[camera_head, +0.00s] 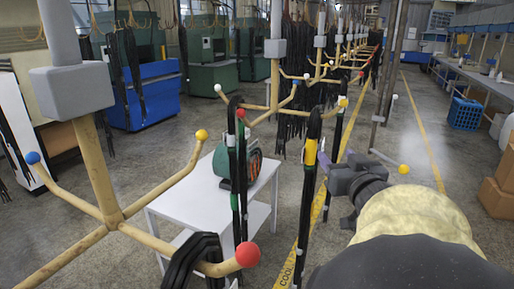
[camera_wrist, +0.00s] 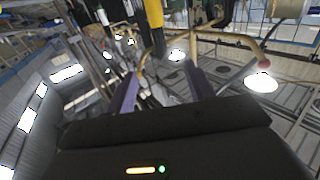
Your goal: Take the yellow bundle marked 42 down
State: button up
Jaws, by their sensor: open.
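A black hose bundle with a yellow band (camera_head: 311,152) hangs in a narrow loop right of the middle in the head view. No number can be read on it. In the wrist view a black bundle with a yellow band (camera_wrist: 153,12) hangs at the top, in line with the gap between my fingers. My gripper (camera_head: 326,163) is just right of the banded bundle in the head view. Its purple fingers are apart with nothing clearly held in the wrist view (camera_wrist: 161,85). I cannot tell whether the hose is between the fingertips.
Bundles with green and red bands (camera_head: 237,150) hang left of it. Tan rack arms with a red ball (camera_head: 248,254), blue ball (camera_head: 33,158) and yellow ball (camera_head: 404,169) stick out nearby. A white table (camera_head: 200,195) stands behind.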

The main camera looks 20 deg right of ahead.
aim_at(315, 132)
jog(key=p+x, duration=0.3)
jog(key=x, duration=1.4)
jog(key=shift+w+p, duration=0.25)
jog(key=shift+p, duration=0.1)
grip_shut()
jog(key=c, duration=0.7)
grip_release()
grip_shut()
